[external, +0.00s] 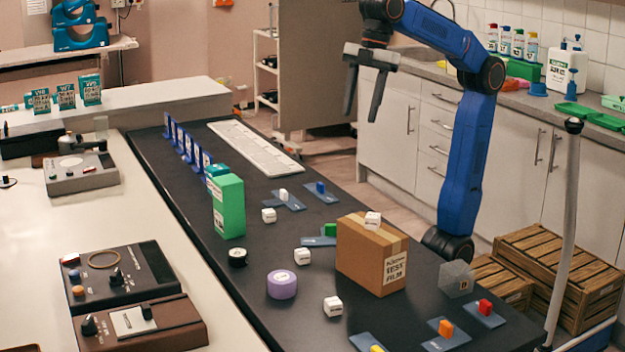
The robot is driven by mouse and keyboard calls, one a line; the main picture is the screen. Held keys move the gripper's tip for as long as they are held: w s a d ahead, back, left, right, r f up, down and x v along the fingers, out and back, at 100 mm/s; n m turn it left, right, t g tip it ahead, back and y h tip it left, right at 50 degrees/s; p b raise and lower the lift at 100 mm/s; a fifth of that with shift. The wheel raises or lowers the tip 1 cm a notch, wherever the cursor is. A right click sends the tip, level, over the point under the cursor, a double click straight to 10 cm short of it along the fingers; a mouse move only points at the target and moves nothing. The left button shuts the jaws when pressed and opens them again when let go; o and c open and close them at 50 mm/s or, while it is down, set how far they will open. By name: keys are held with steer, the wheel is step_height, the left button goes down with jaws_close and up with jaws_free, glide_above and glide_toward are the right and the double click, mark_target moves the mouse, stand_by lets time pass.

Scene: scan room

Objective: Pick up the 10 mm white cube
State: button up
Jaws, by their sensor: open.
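Several white cubes are in view, and I cannot read which is the 10 mm one. One white cube (269,215) stands left of the blue plates, another (302,256) left of the cardboard box, and a third (333,306) near the front. A further white cube (373,220) rests on top of the cardboard box (371,254). A small white block (284,194) sits on a blue plate (287,201). My gripper (361,118) is open and empty, fingers pointing down, raised high above the far right part of the black table, apart from all cubes.
The black table (262,322) also carries a green box (228,206), a purple tape roll (282,284), a black roll (237,257), and blue plates with coloured blocks. A white strip (255,148) and upright blue holders stand at the back. A clear box (456,279) is at the right edge.

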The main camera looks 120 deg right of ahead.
steer(key=w+a+n+g, duration=0.1)
steer(key=w+a+n, duration=0.2)
steer(key=w+a, duration=0.55)
steer(key=n+g, duration=0.2)
steer(key=n, duration=0.5)
glide_above(333, 300)
steer(key=a, duration=0.1)
steer(key=shift+h, duration=0.3)
step_height(333, 300, down, 25)
steer(key=shift+s+r, duration=0.15)
steer(key=f, duration=0.2)
steer(key=d+f, duration=0.1)
steer(key=f, duration=0.1)
steer(key=shift+f, duration=0.75)
